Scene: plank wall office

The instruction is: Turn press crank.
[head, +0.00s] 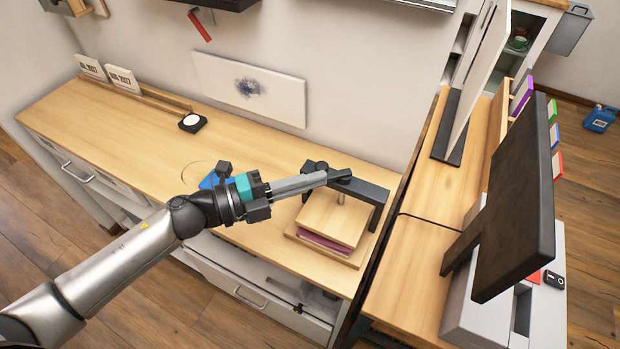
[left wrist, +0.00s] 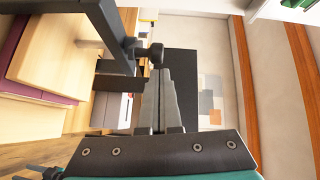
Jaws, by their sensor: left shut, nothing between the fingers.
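The press stands on the wooden worktop, with a black frame (head: 374,192) over light wooden boards (head: 335,218). Something purple (head: 325,243) lies between the boards. The dark crank (head: 341,174) sits on top of the frame. In the left wrist view the frame (left wrist: 110,35) runs down the left side, and the crank's dark knob (left wrist: 155,55) is close to my fingertips. My left gripper (head: 325,178) is shut and empty, its fingers reaching from the left to the crank. I cannot tell whether they touch it. My right gripper is out of view.
A small black dish (head: 192,122) and calendar-like blocks (head: 122,79) stand farther left on the worktop. A blue item (head: 209,181) is partly behind my left gripper. The worktop left of my arm is mostly clear.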

